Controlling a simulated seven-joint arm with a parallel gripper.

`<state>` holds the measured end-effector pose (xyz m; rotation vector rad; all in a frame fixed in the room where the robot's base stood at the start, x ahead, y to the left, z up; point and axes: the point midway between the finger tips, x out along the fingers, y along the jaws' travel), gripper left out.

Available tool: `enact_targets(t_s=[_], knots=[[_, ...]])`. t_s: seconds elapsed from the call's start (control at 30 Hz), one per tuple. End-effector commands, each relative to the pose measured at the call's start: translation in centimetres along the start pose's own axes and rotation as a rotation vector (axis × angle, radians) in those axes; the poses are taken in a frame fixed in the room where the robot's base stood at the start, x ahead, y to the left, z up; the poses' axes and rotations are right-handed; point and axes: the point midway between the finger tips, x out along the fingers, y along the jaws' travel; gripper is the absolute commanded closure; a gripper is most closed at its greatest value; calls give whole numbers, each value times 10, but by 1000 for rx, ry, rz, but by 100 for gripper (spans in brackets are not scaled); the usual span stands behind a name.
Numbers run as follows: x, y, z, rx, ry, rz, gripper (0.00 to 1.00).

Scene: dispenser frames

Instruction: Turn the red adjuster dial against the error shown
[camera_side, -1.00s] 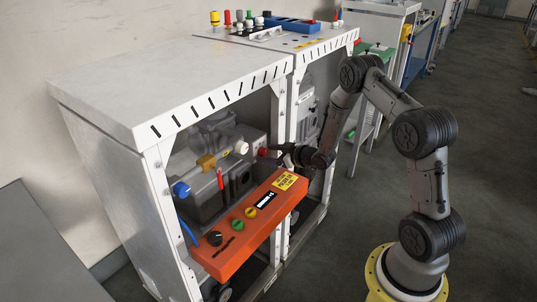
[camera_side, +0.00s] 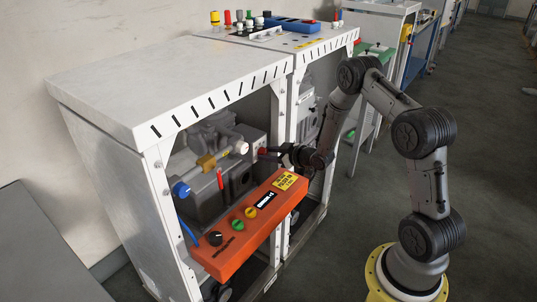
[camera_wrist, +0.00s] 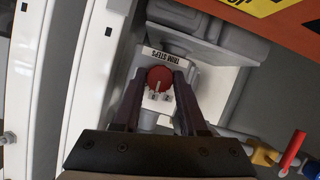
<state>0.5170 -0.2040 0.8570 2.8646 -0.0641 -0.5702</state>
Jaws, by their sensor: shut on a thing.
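The red adjuster dial (camera_wrist: 159,77) is round and sits between my fingertips in the wrist view, below a white label reading "TRIM STEPS" (camera_wrist: 166,55). My gripper (camera_wrist: 160,80) is shut on the dial, with one dark finger on each side. In the side view my gripper (camera_side: 268,152) reaches in from the right to the dial (camera_side: 262,151), which is largely hidden there. A small black-and-white display (camera_side: 266,200) is on the orange panel (camera_side: 228,258); its characters are too small to read.
The white cabinet frame (camera_side: 156,200) surrounds the machine. Inside, left of the dial, are a white knob (camera_side: 241,148), a red lever (camera_side: 220,178) and a blue knob (camera_side: 181,189). The orange panel juts out below my gripper, with green and yellow buttons.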

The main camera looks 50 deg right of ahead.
Motion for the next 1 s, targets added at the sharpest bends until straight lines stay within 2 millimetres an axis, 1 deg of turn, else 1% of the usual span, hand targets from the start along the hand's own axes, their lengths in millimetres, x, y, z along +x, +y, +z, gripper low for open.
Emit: enact_targets(t_s=[0.3, 0.4, 0.77, 0.8, 0.97, 1.0], knots=[[0, -3, 0, -225, 2, 91, 100], [0, -2, 0, -272, 2, 113, 100], [0, -2, 0, -298, 1, 123, 100], [0, -2, 0, -298, 1, 123, 57], [0, -2, 0, -297, 1, 123, 28], [0, -2, 0, -297, 1, 123, 28]])
